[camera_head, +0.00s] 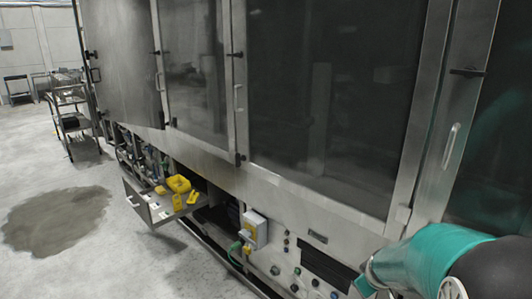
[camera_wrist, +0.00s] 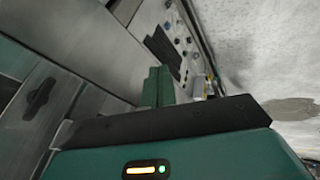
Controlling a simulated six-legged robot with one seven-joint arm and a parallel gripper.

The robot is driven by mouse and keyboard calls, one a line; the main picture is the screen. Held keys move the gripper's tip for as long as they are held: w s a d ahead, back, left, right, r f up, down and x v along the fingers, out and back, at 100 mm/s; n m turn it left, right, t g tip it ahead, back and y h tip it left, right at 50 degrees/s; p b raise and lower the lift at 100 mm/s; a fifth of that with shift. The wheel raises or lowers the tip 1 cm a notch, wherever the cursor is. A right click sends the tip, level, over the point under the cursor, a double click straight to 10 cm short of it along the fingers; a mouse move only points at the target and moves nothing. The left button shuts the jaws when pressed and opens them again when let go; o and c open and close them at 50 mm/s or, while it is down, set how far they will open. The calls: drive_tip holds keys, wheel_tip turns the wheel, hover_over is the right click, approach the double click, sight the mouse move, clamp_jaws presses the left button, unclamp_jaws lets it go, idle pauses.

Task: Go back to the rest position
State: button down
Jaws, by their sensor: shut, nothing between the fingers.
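In the wrist view my gripper (camera_wrist: 158,86) shows as green fingers standing close together beyond the dark bar and green housing. It is shut, with nothing seen between the fingers. Behind it is the grey metal front of the washer, tilted in this view, with small knobs and a dark vent (camera_wrist: 163,50). In the head view the washer (camera_head: 200,155) fills the middle and right. My green arm crosses the lower right corner, close to the washer's lower panel. My gripper cannot be made out in the head view.
An open drawer (camera_head: 150,212) juts out from the washer's lower front, with yellow items (camera_head: 179,184) on it. A yellow-and-grey switch box (camera_head: 254,229) sticks out beside it. A cart (camera_head: 70,118) stands at the far left. A dark wet patch (camera_head: 58,218) lies on the open floor.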

drive_tip(key=s+a+r+m, duration=0.1)
drive_tip(key=s+a+r, duration=0.3)
drive_tip(key=s, duration=0.3)
drive_tip(key=s+a+r+m+y, duration=0.1)
drive_tip(key=s+a+r+m, duration=0.1)
drive_tip(key=s+a+r, duration=0.2)
drive_tip(key=s+a+r+m, duration=0.2)
drive_tip(key=s+a+r, duration=0.2)
drive_tip(key=s+r, duration=0.4)
drive_tip(key=s, duration=0.4)
drive_tip(key=shift+a+g+y, duration=0.3)
drive_tip(key=shift+y, duration=0.1)
drive_tip(key=shift+d+m, duration=0.2)
drive_tip(key=shift+m, duration=0.1)
